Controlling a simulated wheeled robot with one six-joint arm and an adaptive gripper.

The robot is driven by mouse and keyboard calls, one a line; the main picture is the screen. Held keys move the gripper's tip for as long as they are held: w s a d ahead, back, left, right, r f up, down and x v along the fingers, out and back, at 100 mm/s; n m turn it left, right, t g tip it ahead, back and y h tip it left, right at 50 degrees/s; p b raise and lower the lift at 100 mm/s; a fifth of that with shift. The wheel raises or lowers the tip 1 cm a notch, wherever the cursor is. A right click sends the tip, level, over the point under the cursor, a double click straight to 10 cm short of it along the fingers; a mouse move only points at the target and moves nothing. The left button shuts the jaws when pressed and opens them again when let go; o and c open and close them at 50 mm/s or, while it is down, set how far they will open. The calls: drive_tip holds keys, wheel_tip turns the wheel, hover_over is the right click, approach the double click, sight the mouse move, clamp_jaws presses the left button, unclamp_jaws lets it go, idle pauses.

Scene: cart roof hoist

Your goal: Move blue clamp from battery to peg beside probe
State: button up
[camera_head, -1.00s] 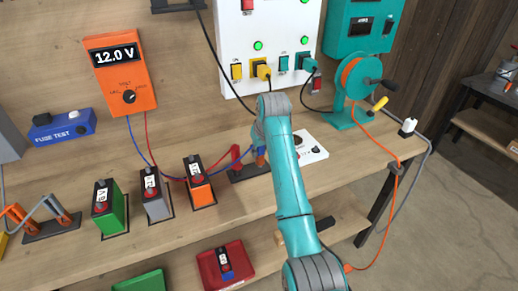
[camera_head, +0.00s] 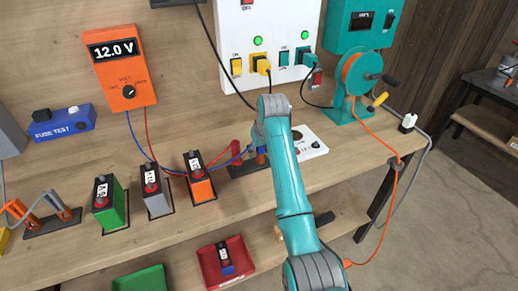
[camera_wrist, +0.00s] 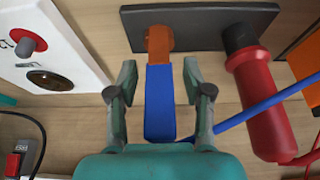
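The blue clamp (camera_wrist: 159,105) is in the middle of the wrist view, its far end at an orange peg (camera_wrist: 158,45) on a dark base plate (camera_wrist: 205,28). The red probe (camera_wrist: 262,105) stands on the same plate to its right. My gripper (camera_wrist: 160,100) is open, with one finger on each side of the blue clamp and gaps between. In the head view the blue clamp (camera_head: 261,156) and red probe (camera_head: 236,150) show at the plate, partly behind my arm. Green (camera_head: 112,208), grey (camera_head: 155,200) and orange (camera_head: 201,188) batteries stand to the left; no blue clamp shows on them.
An orange meter (camera_head: 120,75) reads 12.0 V, its blue and red leads running across the bench. A white panel (camera_head: 235,45) and a teal cable reel (camera_head: 355,75) stand behind. A white block (camera_head: 309,145) sits close right of the plate. Red (camera_head: 238,270) and green trays lie below.

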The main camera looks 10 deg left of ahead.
drive_tip(key=v, duration=1.2)
drive_tip(key=shift+f, duration=0.1)
